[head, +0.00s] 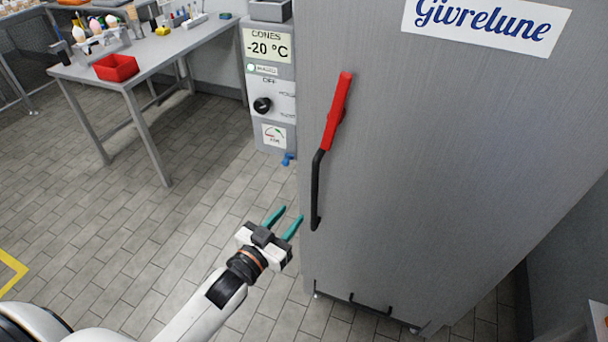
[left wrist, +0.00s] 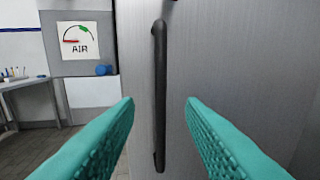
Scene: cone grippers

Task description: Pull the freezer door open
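The tall grey freezer door (head: 430,170) fills the right of the head view and appears shut. Its handle has a red upper part (head: 338,110) and a black lower bar (head: 316,190). In the left wrist view the black bar (left wrist: 160,90) stands upright between and beyond the two teal fingers. My left gripper (head: 286,218) is open and empty, to the left of the handle's lower end in the head view. In the left wrist view its fingers (left wrist: 160,105) point toward the bar, with nothing held. My right gripper is not in view.
A control cabinet (head: 268,130) with a dial and gauge stands left of the freezer. A metal table (head: 160,55) with a red bin (head: 116,67) and cones is at upper left. The tiled floor (head: 120,220) between is clear.

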